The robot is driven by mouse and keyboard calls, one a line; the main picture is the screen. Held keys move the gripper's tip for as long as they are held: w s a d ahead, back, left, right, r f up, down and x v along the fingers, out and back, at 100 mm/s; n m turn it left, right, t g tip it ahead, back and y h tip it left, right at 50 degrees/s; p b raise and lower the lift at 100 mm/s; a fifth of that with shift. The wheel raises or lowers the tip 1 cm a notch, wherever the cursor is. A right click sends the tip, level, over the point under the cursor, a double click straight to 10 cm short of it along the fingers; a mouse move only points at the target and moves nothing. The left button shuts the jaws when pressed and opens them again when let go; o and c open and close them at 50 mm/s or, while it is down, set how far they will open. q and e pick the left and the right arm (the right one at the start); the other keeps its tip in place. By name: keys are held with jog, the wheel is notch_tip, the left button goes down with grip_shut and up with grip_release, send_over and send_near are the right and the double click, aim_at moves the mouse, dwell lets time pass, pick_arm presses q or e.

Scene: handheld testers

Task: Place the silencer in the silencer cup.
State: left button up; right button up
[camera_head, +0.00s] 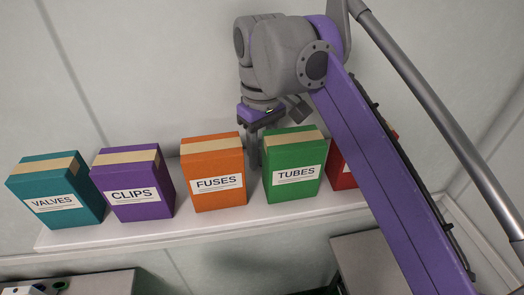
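Neither the silencer nor the silencer cup can be made out in the head view. My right gripper (268,127) hangs from its grey wrist above the shelf, at the gap between the orange FUSES box (214,175) and the green TUBES box (293,170). A narrow grey upright part shows below it in that gap, partly behind the green box. I cannot tell whether this part is a finger or something held, nor whether the gripper is open or shut. My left gripper is out of view.
The white shelf (150,232) also carries a teal VALVES box (55,190), a purple CLIPS box (133,187) and a red box (342,172) mostly hidden by my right arm. Grey surfaces show at the lower left (95,284) and lower right (375,262).

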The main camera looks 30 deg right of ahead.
jog(key=shift+o, duration=1.4)
jog(key=shift+s, duration=0.1)
jog(key=shift+r, duration=0.1)
